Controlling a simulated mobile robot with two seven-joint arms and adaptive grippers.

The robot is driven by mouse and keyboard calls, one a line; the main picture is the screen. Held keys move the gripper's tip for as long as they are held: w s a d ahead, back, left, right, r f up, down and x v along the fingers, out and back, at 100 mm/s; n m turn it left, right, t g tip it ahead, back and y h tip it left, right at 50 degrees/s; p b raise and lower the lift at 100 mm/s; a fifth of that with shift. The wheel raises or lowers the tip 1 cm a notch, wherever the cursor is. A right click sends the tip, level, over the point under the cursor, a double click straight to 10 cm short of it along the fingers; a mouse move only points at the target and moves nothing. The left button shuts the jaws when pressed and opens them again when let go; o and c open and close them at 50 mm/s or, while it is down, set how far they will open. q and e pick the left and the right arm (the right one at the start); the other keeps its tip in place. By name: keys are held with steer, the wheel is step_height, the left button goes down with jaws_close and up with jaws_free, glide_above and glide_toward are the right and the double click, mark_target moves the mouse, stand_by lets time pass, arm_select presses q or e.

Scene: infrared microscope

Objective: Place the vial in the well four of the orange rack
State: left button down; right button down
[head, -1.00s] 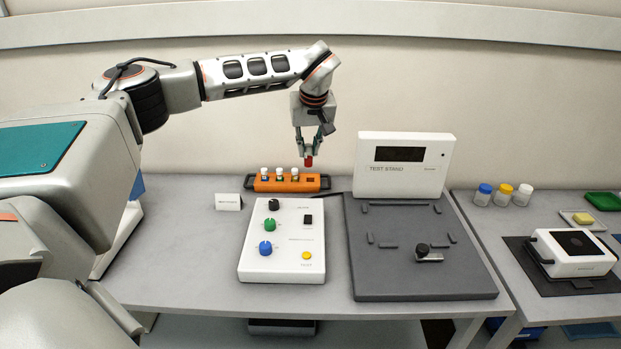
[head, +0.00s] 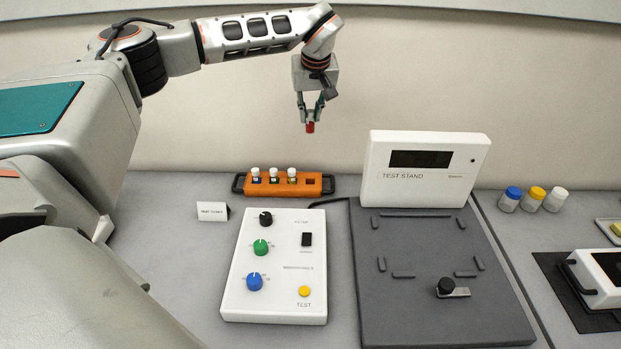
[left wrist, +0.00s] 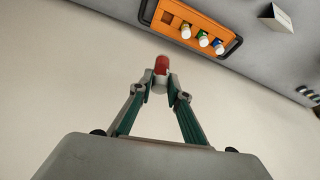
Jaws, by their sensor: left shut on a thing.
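The right-end well (head: 312,181) is empty and dark. The same empty well (left wrist: 167,17) shows in the left wrist view. My right gripper is not in view.
A white control box (head: 285,310) with knobs stands in front of the rack. A white sign (head: 212,211) is at its left. The test stand display (head: 423,180) and its dark plate (head: 420,290) are on the right. Three capped jars (head: 532,199) stand farther right.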

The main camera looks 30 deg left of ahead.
arm_select(q)
steer(key=shift+s+d+f+b, duration=0.15)
steer(key=shift+f+b, duration=0.1)
steer(key=shift+f, duration=4.7)
steer(key=shift+s+a+f+b, duration=0.15)
steer(key=shift+f+b, duration=0.1)
steer(key=shift+f, duration=4.7)
steer(key=c, duration=1.9)
jaws_free()
steer(key=shift+f, duration=0.15)
steer(key=shift+w, duration=0.2)
steer(key=shift+d+r, duration=0.1)
steer(key=shift+r, duration=0.4)
steer(key=v, duration=1.1)
steer(key=shift+s+r+p, duration=0.2)
steer(key=shift+p, duration=0.1)
steer(key=shift+d, duration=0.1)
